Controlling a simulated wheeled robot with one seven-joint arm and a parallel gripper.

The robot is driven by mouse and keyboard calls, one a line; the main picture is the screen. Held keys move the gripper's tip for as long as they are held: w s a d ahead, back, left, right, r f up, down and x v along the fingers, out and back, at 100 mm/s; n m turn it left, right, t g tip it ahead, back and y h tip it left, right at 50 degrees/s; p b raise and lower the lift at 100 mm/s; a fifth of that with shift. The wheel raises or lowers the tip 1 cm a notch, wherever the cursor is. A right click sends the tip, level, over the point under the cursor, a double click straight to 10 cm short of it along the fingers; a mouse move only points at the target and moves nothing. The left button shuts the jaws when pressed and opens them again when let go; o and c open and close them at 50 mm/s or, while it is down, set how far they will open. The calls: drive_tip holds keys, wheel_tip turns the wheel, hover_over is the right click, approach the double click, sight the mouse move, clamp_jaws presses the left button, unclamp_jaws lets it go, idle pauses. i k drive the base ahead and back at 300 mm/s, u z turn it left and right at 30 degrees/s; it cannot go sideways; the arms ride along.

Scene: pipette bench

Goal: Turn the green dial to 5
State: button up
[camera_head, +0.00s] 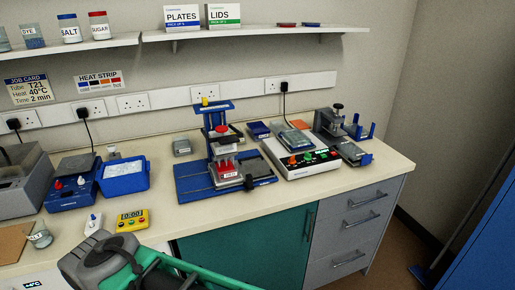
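The white and black control box (300,167) stands on the right part of the bench with several small coloured knobs on its sloping front. A green dial (321,152) appears to sit toward the right of that front, near orange and red knobs. It is too small for me to read its pointer or any numbers. A grey and green part of my arm (97,262) shows at the bottom left, well apart from the box. The fingers of my gripper are not in view.
A blue stand with a red-topped holder (224,170) is left of the box. A grey and blue press-like device (340,135) is right of it. A yellow timer (132,220) and a blue tray (124,177) are on the left. The bench front before the box is clear.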

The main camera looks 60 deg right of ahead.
sight(307, 156)
drive_tip(key=u, duration=0.1)
drive_tip(key=k, duration=0.7)
drive_tip(key=z, duration=1)
drive_tip(key=i, duration=0.35)
drive_tip(key=z, duration=0.05)
